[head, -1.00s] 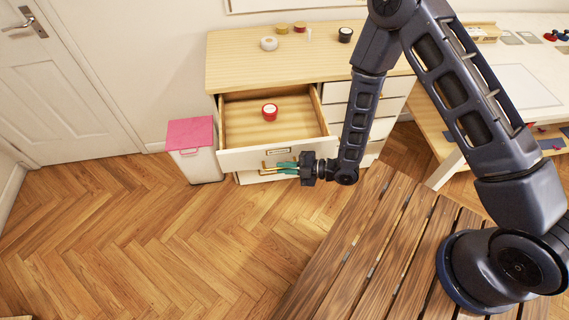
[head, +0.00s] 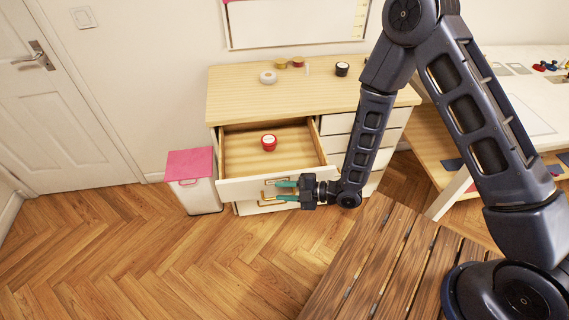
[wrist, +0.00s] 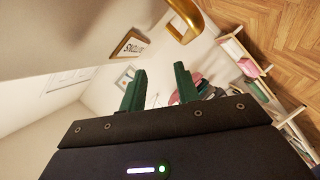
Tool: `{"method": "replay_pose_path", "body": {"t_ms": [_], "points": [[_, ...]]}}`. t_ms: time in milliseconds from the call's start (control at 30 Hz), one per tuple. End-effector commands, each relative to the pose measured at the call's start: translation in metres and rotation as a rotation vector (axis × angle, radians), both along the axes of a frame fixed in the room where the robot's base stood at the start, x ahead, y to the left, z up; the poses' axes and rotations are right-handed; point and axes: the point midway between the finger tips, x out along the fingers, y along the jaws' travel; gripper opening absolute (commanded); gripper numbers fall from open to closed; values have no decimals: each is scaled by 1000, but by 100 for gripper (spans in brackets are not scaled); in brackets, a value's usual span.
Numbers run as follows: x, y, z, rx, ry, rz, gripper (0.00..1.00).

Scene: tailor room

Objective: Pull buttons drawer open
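The top left drawer (head: 245,186) of the wooden dresser is pulled well out. A red and white round item (head: 269,143) lies inside it. A label on a drawer front (wrist: 130,45) shows upside down in the wrist view and is only partly legible. A gold handle (wrist: 186,28) sticks out from that front. My gripper (head: 279,190) is at the drawer's front, close to the handle. In the wrist view its two green fingers (wrist: 160,78) are spread apart with nothing visible between them, and the handle shows beyond the fingertips. Contact with the handle cannot be made out.
The dresser top (head: 240,95) holds several small round items. A white bin with a pink lid (head: 190,162) stands left of the dresser. A slatted wooden surface (head: 370,265) is at the front right. The floor (head: 130,250) at the left is clear.

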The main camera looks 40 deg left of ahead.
Motion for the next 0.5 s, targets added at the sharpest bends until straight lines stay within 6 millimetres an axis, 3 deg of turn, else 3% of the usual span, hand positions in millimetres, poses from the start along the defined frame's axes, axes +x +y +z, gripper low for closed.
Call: {"method": "replay_pose_path", "body": {"t_ms": [500], "points": [[0, 0, 71, -2, -1, -1, 32]]}}
